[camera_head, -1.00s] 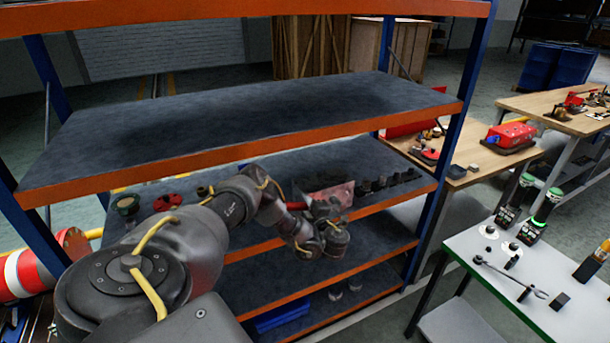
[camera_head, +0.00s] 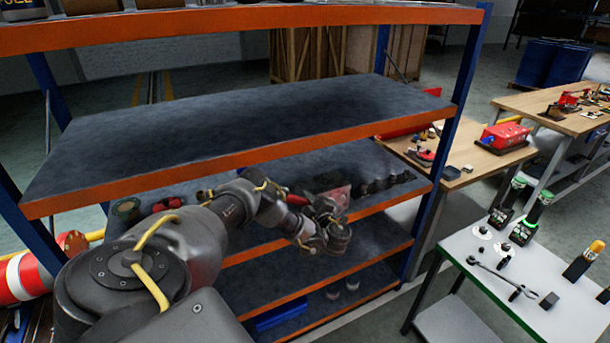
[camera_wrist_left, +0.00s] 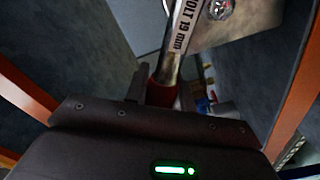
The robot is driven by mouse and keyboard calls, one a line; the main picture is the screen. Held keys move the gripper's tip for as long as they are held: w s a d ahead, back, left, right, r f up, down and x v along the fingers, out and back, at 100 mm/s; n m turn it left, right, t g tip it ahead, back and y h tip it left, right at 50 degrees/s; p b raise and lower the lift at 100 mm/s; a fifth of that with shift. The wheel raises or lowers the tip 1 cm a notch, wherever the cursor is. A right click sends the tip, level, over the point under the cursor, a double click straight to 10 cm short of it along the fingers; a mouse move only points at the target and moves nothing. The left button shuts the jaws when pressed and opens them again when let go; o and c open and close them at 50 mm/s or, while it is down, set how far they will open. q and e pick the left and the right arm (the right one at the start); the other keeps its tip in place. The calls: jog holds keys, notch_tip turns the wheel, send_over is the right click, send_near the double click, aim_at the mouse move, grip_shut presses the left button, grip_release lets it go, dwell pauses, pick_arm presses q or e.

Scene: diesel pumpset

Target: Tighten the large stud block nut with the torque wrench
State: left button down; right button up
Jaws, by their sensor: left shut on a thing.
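My left gripper (camera_head: 335,212) is at the front edge of the middle shelf. The left wrist view shows it from behind (camera_wrist_left: 158,92), shut on the red grip (camera_wrist_left: 160,95) of a tool with a silver shaft (camera_wrist_left: 171,50), which looks like the torque wrench. The tool's far end is out of that view. In the head view a red piece (camera_head: 297,199) shows beside the gripper, mostly hidden by my arm. My right gripper is not in view.
The orange-edged shelf above (camera_head: 240,155) is empty. Several dark pieces (camera_head: 375,184) stand right of the gripper. A white table (camera_head: 470,290) with tools stands at right.

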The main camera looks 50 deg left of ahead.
pick_arm(q)
jog(key=shift+d+r+m+p, duration=0.25)
jog(key=shift+d+r+p, duration=0.1)
jog(key=shift+d+p, duration=0.35)
jog(key=shift+d+r+m+p, duration=0.25)
jog(key=shift+d+r+p, duration=0.05)
jog(key=shift+d+p, duration=0.35)
jog(key=shift+d+f, duration=0.1)
jog(key=shift+d, duration=0.15)
jog(key=shift+v, duration=0.95)
jog(key=shift+s, duration=0.1)
